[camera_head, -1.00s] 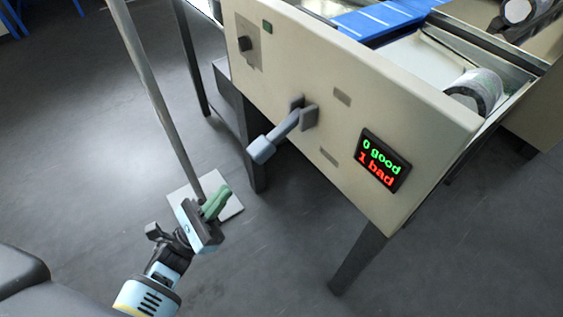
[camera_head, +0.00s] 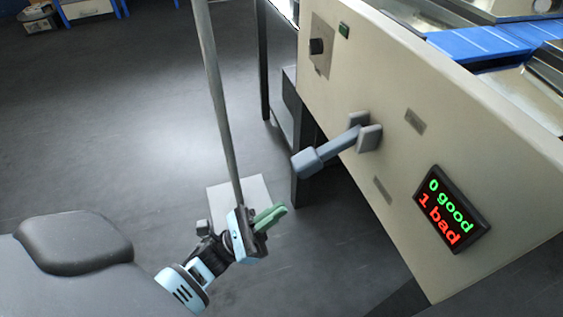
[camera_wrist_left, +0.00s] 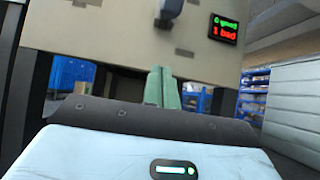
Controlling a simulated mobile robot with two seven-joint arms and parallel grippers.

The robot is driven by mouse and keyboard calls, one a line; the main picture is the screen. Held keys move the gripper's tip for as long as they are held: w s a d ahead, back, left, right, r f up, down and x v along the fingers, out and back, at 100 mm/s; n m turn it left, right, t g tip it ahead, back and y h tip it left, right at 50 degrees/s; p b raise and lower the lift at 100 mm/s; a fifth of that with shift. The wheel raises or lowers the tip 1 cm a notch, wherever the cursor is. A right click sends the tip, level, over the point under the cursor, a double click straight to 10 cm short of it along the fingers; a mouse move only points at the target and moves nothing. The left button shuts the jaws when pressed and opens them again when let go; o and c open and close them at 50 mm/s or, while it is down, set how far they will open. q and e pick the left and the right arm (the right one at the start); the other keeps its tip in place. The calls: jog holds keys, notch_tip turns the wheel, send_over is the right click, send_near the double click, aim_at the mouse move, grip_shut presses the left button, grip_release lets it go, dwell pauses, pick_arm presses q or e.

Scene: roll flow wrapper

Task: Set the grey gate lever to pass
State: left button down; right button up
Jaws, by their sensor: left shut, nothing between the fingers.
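The grey gate lever (camera_head: 333,150) sticks out from the beige side panel of the machine, on a grey bracket. In the head view its arm slopes down and left to a thick grey handle end. It also shows at the top of the left wrist view (camera_wrist_left: 170,10), partly cut off. My left gripper (camera_head: 281,211), with green fingers, is shut and empty, below and left of the lever and apart from it. The closed fingers (camera_wrist_left: 162,86) also show in the left wrist view, below the lever. My right gripper is not in view.
A display (camera_head: 450,209) on the panel reads "0 good, 1 bad". A dark knob (camera_head: 317,46) and a green button (camera_head: 344,31) sit at the panel's upper left. A metal pole (camera_head: 220,100) on a pale base plate (camera_head: 262,188) stands behind my left gripper. Blue conveyor parts lie beyond the panel.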

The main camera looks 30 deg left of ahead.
pick_arm(q)
jog(key=w+d+r+p, duration=0.1)
jog(key=w+d+r, duration=0.2)
jog(key=r, duration=0.6)
jog(key=shift+w, duration=0.5)
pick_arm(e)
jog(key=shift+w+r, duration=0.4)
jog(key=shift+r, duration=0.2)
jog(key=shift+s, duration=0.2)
pick_arm(q)
jog(key=shift+r, duration=0.1)
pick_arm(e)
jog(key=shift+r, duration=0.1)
